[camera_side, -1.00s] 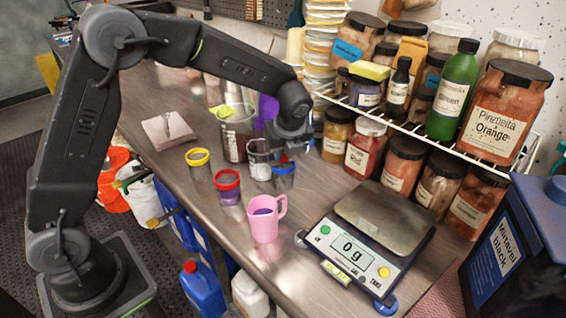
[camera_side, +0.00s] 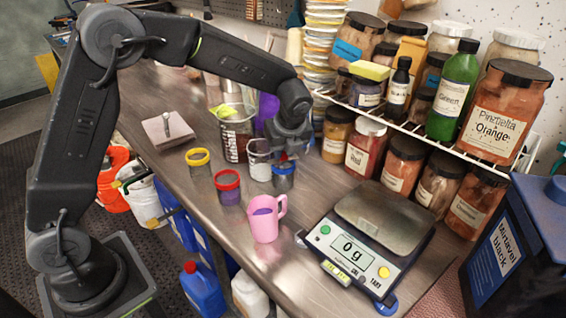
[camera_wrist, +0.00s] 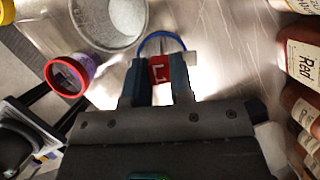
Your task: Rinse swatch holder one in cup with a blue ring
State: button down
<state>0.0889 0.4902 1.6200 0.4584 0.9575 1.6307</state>
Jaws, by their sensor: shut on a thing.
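My gripper (camera_wrist: 160,78) is shut on a red swatch holder (camera_wrist: 159,70) with a white mark on its face. In the side view my gripper (camera_side: 289,153) is directly over the cup with a blue ring (camera_side: 283,178). In the wrist view the blue ring (camera_wrist: 163,36) curves around the far side of the fingers and the holder. The lower part of the holder is hidden, so I cannot tell how deep it reaches into the cup.
A white-grey beaker (camera_side: 259,160) stands close left of the blue-ringed cup. A red-ringed cup (camera_side: 228,188), a yellow-ringed cup (camera_side: 198,164) and a pink jug (camera_side: 264,222) stand nearby. A scale (camera_side: 370,243) is at right. Jars (camera_side: 366,146) line the back.

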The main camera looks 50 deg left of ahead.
jog(key=shift+r, duration=0.2)
jog(key=shift+f, duration=0.2)
dwell(0.8)
jog(key=shift+f, duration=0.2)
jog(key=shift+r, duration=0.3)
jog(key=shift+f, duration=0.3)
jog(key=shift+r, duration=0.2)
jog(key=shift+r, duration=0.2)
jog(key=shift+f, duration=0.45)
